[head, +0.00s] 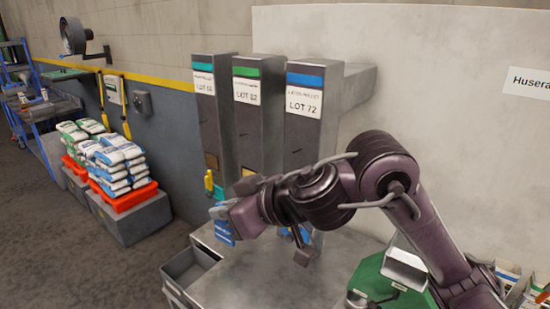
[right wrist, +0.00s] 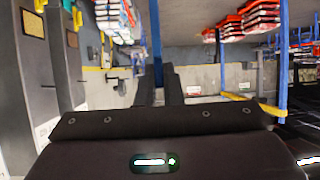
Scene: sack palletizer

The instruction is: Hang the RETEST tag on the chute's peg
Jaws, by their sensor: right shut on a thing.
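My right gripper (head: 222,211) reaches in from the right, in front of the lower end of the left chute (head: 211,110). It is shut on a blue tag (head: 224,232), which hangs just below the fingers; its lettering is not readable. In the right wrist view the fingers (right wrist: 159,85) stand close together, with a narrow blue strip beyond them. A small yellow piece (head: 209,181) shows low on the left chute, just above the gripper; I cannot tell whether it is the peg. The middle chute (head: 259,130) and right chute (head: 303,135) are partly hidden by my arm. My left gripper is out of view.
A grey table (head: 262,275) lies below the chutes, with a dark open bin (head: 188,268) at its left edge. Stacked sacks (head: 112,160) stand on orange pallets further left. A green round plate (head: 385,285) lies at the right. The floor at left is clear.

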